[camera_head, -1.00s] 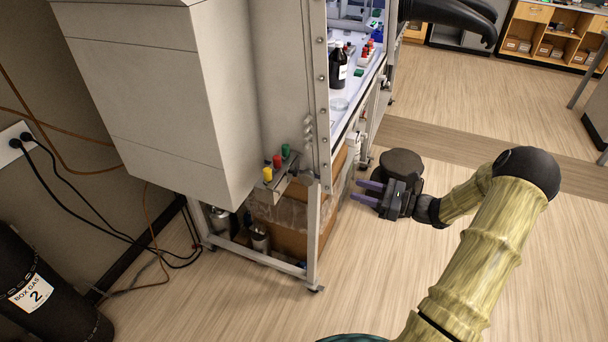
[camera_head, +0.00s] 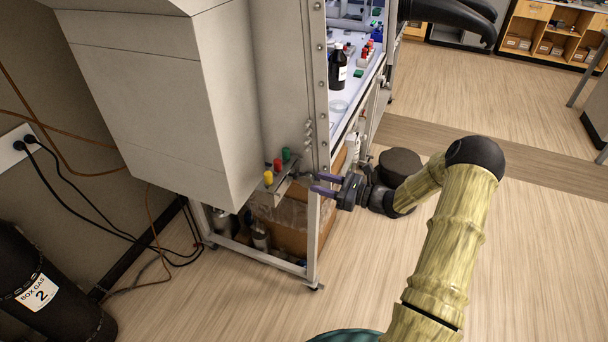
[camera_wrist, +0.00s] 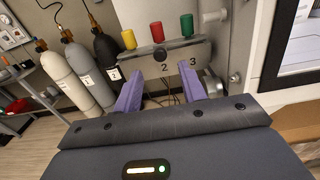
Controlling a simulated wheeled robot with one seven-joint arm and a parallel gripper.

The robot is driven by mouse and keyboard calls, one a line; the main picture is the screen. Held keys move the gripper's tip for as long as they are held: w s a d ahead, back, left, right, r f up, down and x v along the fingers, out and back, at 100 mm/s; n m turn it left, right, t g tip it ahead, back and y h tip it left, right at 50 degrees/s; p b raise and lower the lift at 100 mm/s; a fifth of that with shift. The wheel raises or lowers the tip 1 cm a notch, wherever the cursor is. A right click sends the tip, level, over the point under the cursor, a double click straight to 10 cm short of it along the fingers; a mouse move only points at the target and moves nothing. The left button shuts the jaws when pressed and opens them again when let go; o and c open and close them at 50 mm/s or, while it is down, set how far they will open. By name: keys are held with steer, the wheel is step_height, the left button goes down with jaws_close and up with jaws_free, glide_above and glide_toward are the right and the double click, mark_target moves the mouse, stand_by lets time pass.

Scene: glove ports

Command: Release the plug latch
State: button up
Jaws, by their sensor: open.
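A grey valve panel (camera_head: 279,189) sits low on the cabinet's side, with a yellow knob (camera_head: 268,177), a red knob (camera_head: 277,164) and a green knob (camera_head: 286,154). In the wrist view the panel (camera_wrist: 180,55) bears the numbers 2 and 3 and a round black fitting (camera_wrist: 160,54). A grey round part (camera_wrist: 213,84) is at its right end, partly behind a finger. I cannot tell which part is the plug latch. My gripper (camera_head: 314,182) is open and empty, right of the panel. Its purple fingers (camera_wrist: 162,85) point toward the panel, below the fitting.
The cabinet's front post (camera_head: 313,235) stands close to my fingers. A cardboard box (camera_head: 288,228) is inside the lower frame. A dark round stool (camera_head: 402,162) is behind my wrist. Gas cylinders (camera_wrist: 75,75) stand at the wall. The floor at right is clear.

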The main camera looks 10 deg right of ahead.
mark_target(298, 176)
steer(key=p+x, duration=0.1)
steer(key=x, duration=0.5)
steer(key=shift+w, duration=0.1)
jaws_close()
